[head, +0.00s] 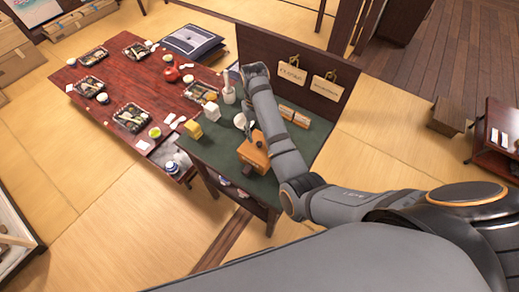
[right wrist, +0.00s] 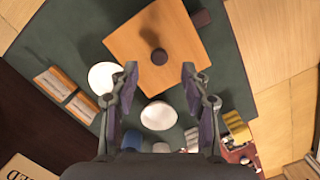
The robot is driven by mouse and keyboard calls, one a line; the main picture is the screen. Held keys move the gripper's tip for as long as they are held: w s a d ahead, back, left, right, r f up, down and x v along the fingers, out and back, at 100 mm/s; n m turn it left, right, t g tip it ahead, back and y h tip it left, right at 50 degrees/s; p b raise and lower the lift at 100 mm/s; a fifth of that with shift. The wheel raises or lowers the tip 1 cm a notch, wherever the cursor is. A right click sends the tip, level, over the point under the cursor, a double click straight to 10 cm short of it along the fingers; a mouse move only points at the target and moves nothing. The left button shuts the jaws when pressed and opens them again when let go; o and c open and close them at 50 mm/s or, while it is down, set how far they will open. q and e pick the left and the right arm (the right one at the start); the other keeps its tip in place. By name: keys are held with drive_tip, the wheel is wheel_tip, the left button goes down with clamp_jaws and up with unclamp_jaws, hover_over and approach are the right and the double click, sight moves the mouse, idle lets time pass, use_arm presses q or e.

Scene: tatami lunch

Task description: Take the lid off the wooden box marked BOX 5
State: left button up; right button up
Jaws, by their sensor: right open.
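A light wooden box (head: 252,158) stands on the green-topped side table, partly behind my right arm in the head view. In the right wrist view its square lid (right wrist: 140,45) has a round dark knob (right wrist: 158,57) near the middle. The lid lies on the box. No BOX 5 mark can be read. My right gripper (right wrist: 160,80) is open and empty, its two fingers apart, with the knob showing between and just beyond the fingertips. It appears above the table, apart from the box. In the head view its fingers are mostly hidden. My left gripper is not in view.
White round dishes (right wrist: 158,116) (right wrist: 105,78) and name cards (right wrist: 52,80) lie near the box. A yellow block (head: 193,132) and white bottle (head: 229,93) stand on the green table (head: 200,160). A dark panel (head: 262,45) rises behind. A red lunch table (head: 110,75) adjoins at left.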

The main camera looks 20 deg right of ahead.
sight(259, 143)
drive_tip(key=shift+s+d+f+b, duration=0.15)
drive_tip(key=shift+f+b, duration=0.15)
drive_tip(key=shift+f, duration=0.3)
drive_tip(key=shift+s+a+f+b, duration=0.1)
drive_tip(key=shift+f+b, duration=0.15)
drive_tip(key=shift+f, duration=0.35)
drive_tip(key=shift+f+p, duration=0.5)
drive_tip(key=shift+f, duration=0.4)
clamp_jaws()
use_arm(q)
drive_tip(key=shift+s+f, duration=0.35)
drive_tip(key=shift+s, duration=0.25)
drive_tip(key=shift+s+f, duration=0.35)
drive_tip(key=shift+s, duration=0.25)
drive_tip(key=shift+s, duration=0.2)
